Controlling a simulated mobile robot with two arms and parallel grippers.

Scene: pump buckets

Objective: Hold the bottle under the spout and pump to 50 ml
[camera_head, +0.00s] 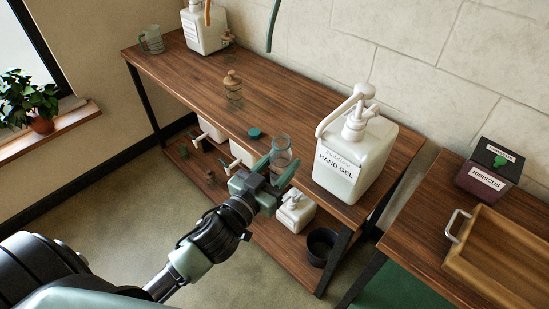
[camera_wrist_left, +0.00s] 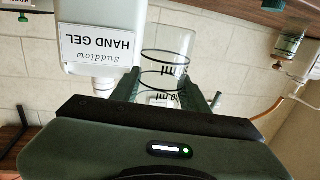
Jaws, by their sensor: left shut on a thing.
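The white hand gel pump bucket (camera_head: 350,165) stands near the right end of the wooden table, its pump head (camera_head: 359,118) on top and its spout (camera_head: 333,117) pointing left and down. My left gripper (camera_head: 272,170) is shut on a clear bottle (camera_head: 281,147) at the table's front edge. The bottle looks upright and empty, left of the spout tip and apart from it. In the left wrist view, which is upside down, the bottle (camera_wrist_left: 168,62) shows dark ml marks between the fingers, beside the bucket (camera_wrist_left: 100,18). My right gripper is not in view.
Another pump bucket (camera_head: 204,30) and a glass jug (camera_head: 152,40) are at the far end. A black pot (camera_head: 320,246) is on the shelf below. A wooden tray (camera_head: 505,255) is at right.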

